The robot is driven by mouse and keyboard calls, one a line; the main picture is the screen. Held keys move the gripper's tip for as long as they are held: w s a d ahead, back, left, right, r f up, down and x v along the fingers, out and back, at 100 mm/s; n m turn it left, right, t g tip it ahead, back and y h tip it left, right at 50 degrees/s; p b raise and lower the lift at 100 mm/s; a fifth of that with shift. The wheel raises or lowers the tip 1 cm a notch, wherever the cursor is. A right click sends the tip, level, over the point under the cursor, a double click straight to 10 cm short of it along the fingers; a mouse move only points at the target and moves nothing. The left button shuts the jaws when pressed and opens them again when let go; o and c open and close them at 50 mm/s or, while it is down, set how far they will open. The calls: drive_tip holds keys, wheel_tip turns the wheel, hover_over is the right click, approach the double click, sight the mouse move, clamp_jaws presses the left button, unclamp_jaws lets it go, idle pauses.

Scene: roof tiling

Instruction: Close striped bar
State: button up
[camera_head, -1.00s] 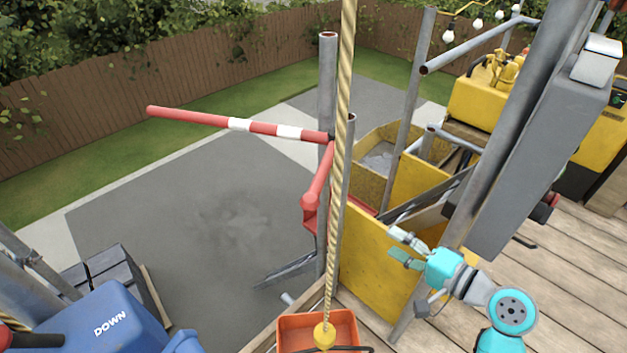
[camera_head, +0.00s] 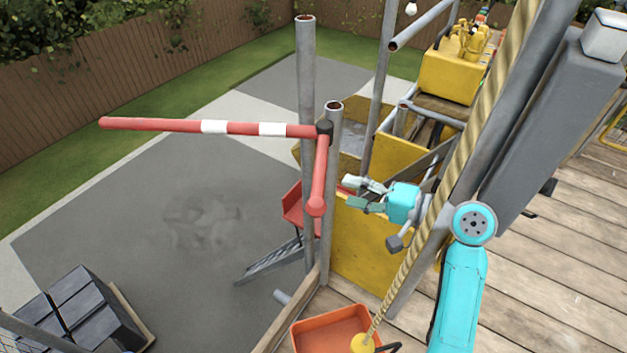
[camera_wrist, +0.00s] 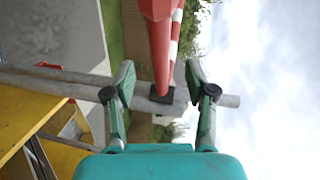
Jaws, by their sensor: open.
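The striped bar (camera_head: 215,127) is red with two white bands and sticks out to the left, over the drop, from a black pivot on a grey post. Its short plain red arm (camera_head: 319,175) points from the pivot toward me and ends in a rounded knob (camera_head: 316,207). My gripper (camera_head: 347,192) is open and empty, just right of this short arm in the head view. In the wrist view, the red bar (camera_wrist: 161,45) runs between the open fingers of my gripper (camera_wrist: 160,85), apart from both; its depth is unclear.
Grey posts (camera_head: 306,90) stand beside the pivot. A yellow panel (camera_head: 365,250) is below my gripper. A rope (camera_head: 440,215) hangs in front of my arm, with an orange tub (camera_head: 335,325) at its lower end. Wooden decking (camera_head: 540,270) lies to the right.

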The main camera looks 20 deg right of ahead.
sight(318, 183)
drive_tip(key=x, duration=0.9)
clamp_jaws()
